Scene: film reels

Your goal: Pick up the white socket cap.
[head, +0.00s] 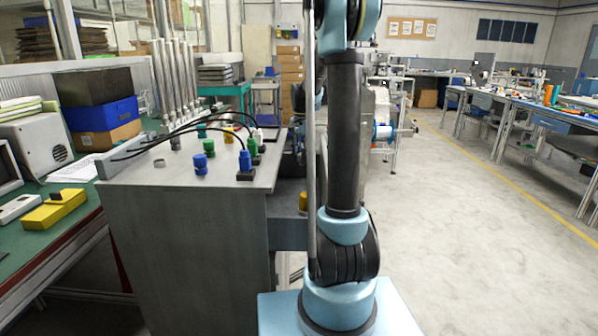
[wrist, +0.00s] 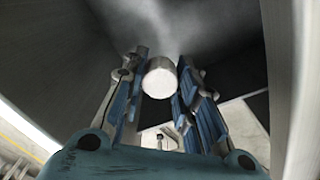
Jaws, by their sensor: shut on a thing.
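My gripper (wrist: 161,70) shows in the wrist view with its two blue-padded fingers on either side of a short white cylinder, the white socket cap (wrist: 160,80). The fingers are shut on it near their tips, and its pale round end faces the camera. In the head view my arm stands in the middle; I cannot make out the gripper or the held cap clearly there.
A grey cabinet top (head: 215,178) holds blue caps (head: 200,164), a green cap (head: 252,147), black cables and upright metal cylinders. A green bench (head: 45,235) with a yellow device (head: 54,209) stands left. Open floor (head: 470,230) lies right.

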